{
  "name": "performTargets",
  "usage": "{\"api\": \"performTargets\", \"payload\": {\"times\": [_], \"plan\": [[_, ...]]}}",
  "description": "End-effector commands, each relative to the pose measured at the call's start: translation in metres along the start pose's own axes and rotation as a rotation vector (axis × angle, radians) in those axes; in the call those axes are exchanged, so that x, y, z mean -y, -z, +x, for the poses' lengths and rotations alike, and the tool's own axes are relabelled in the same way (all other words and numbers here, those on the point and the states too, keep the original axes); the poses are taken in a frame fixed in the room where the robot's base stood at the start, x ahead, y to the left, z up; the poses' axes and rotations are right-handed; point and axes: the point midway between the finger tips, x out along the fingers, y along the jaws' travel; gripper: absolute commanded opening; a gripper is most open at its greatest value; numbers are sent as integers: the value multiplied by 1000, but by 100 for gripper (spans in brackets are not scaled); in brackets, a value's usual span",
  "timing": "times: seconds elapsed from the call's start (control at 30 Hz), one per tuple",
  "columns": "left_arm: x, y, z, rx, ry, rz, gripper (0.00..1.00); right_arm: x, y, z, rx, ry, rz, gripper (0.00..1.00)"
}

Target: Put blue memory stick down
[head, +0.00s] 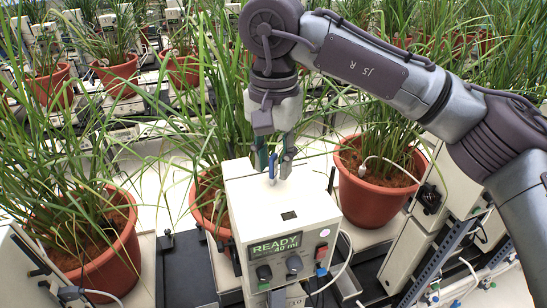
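The blue memory stick (273,167) stands upright at the rear of the top of the cream box, by the fingertips of my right gripper (274,164). The gripper points down from above, with one finger on each side of the stick. The fingers look spread, with a narrow gap beside the stick. Whether the stick's lower end touches the box top is hard to tell. The cream box (311,199) has a green display reading READY 40 ml, with knobs and sockets on its front. My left gripper is out of view.
A potted grass plant (370,200) stands right of the box, and another (110,265) stands at the left. A further pot (207,205) is partly hidden behind the box. More pots and devices fill the back. The box top's front is mostly bare, with a small dark slot.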

Motion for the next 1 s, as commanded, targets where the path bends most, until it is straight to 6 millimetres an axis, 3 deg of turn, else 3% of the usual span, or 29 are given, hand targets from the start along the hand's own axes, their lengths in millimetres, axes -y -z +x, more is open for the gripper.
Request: {"api": "performTargets", "payload": {"times": [0.1,0.23,0.5,0.7,1.0], "plan": [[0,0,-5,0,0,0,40,0,0,-6,0,1,0,33],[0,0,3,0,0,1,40,1,0,-20,-3,2,2,33],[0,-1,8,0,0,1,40,0,0,-82,-5,1,2,33],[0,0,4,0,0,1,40,0,0,-113,-4,0,2,33],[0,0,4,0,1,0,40,0,0,-124,0,-1,0,33]]}}
